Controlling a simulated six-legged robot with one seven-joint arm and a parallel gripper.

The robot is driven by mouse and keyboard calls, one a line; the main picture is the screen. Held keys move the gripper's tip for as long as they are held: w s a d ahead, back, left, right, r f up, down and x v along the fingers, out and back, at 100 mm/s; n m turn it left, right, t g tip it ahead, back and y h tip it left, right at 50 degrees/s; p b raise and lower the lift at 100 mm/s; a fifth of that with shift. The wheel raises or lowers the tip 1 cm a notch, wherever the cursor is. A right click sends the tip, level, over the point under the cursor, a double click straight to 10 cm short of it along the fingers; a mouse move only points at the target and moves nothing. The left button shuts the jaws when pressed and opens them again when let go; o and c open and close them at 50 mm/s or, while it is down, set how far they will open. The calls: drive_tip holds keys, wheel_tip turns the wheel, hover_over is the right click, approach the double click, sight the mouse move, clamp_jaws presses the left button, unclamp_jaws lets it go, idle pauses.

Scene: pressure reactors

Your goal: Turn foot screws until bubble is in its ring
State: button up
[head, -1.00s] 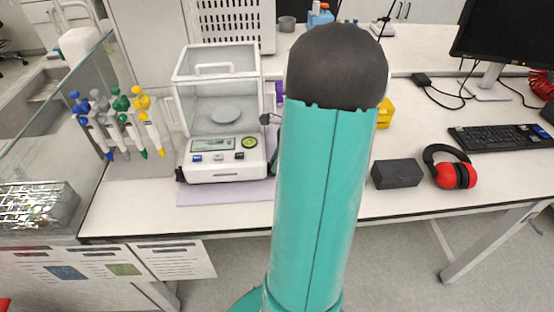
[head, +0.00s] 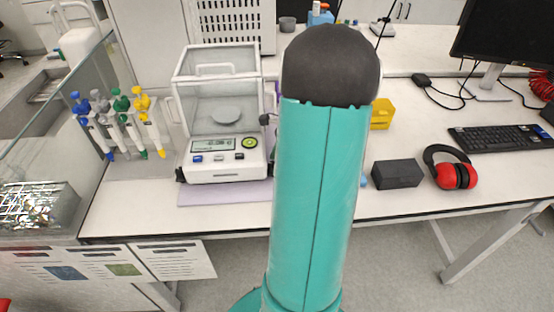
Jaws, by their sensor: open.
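The analytical balance (head: 224,173) stands on a lilac mat (head: 225,194) at the left of the bench, with a clear glass draft shield (head: 218,85) and a round pan (head: 225,116). A round yellow-green bubble level (head: 250,142) sits at the right of its front panel, beside the display (head: 213,144). The bubble's place in the ring is too small to tell. A dark foot screw (head: 180,174) shows at the lower left corner. My teal arm link with its dark rounded joint covers the area right of the balance. My gripper is hidden behind it.
A pipette stand with several coloured pipettes (head: 120,125) is left of the balance. Right of my arm are a dark box (head: 397,174), red ear muffs (head: 455,175), a yellow holder (head: 382,113), a keyboard (head: 500,138) and a monitor (head: 505,35).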

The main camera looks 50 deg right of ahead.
drive_tip(key=v, duration=1.3)
drive_tip(key=shift+r, duration=0.35)
drive_tip(key=w+a+r+n+h, duration=0.1)
drive_tip(key=w+a+r+n, duration=0.2)
drive_tip(key=a+n, duration=0.5)
drive_tip(key=w+a+r+n+h, duration=0.1)
drive_tip(key=w+a+r+n, duration=0.25)
drive_tip(key=a, duration=0.85)
drive_tip(key=s+a+n+t, duration=0.1)
drive_tip(key=s+a+n, duration=0.2)
drive_tip(key=a+n, duration=0.4)
drive_tip(key=s+a+n+t+h, duration=0.1)
drive_tip(key=s+a+n, duration=0.2)
drive_tip(key=a+n, duration=0.5)
drive_tip(key=a, duration=0.4)
drive_tip(key=shift+a+f, duration=0.2)
drive_tip(key=shift+a, duration=0.05)
drive_tip(key=shift+d+n, duration=0.1)
drive_tip(key=shift+n, duration=0.15)
